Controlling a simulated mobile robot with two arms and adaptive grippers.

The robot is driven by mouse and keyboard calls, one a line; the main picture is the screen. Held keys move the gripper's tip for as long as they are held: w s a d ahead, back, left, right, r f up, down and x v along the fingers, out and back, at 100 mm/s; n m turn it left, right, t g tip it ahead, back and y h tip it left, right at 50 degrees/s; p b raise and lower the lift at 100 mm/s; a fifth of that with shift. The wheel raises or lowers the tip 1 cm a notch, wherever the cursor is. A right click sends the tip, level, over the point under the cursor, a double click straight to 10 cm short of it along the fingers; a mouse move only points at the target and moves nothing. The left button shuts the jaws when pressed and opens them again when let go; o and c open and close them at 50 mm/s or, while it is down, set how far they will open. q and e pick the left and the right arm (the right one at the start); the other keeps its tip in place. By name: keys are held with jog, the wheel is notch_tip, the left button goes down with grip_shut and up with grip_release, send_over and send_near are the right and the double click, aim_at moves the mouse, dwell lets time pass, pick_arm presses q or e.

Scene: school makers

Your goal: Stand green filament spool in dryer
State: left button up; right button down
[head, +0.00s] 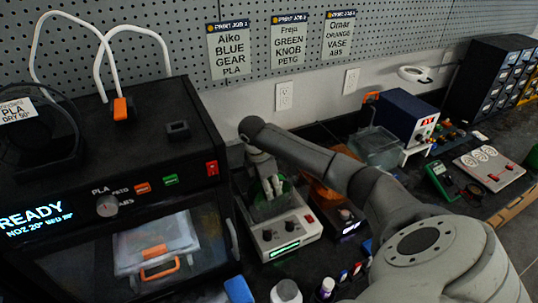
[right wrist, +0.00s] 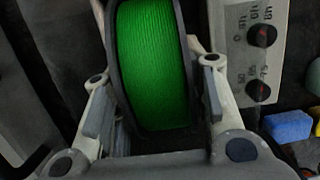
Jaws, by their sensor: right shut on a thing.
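In the head view my right gripper (head: 271,187) points down over the white dryer (head: 294,228), which has two knobs and a lit green display. It is shut on the green filament spool (right wrist: 153,55), which fills the space between the fingers in the right wrist view. The spool has dark flanges and is upright, with its green winding facing that camera. The dryer's knobbed panel (right wrist: 250,45) shows right of it. In the head view the spool is mostly hidden by my fingers. I cannot tell whether it rests on the dryer. My left gripper is not in view.
A black printer (head: 150,165) with a READY display stands close on the left. An orange-lit unit (head: 345,222) is right of the dryer. Small bottles (head: 326,287) and a blue block (head: 238,290) lie in front. A blue power supply (head: 400,115) is farther back.

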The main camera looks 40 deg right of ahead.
jog(key=shift+x, duration=1.05)
jog(key=shift+w+a+f, duration=0.1)
jog(key=shift+a, duration=0.1)
jog(key=shift+f, duration=0.1)
jog(key=c, duration=0.9)
grip_release()
jog(key=b+v, duration=0.2)
jog(key=v, duration=0.9)
jog(key=shift+a, duration=0.1)
jog(key=shift+r, duration=0.6)
jog(key=shift+f, duration=0.1)
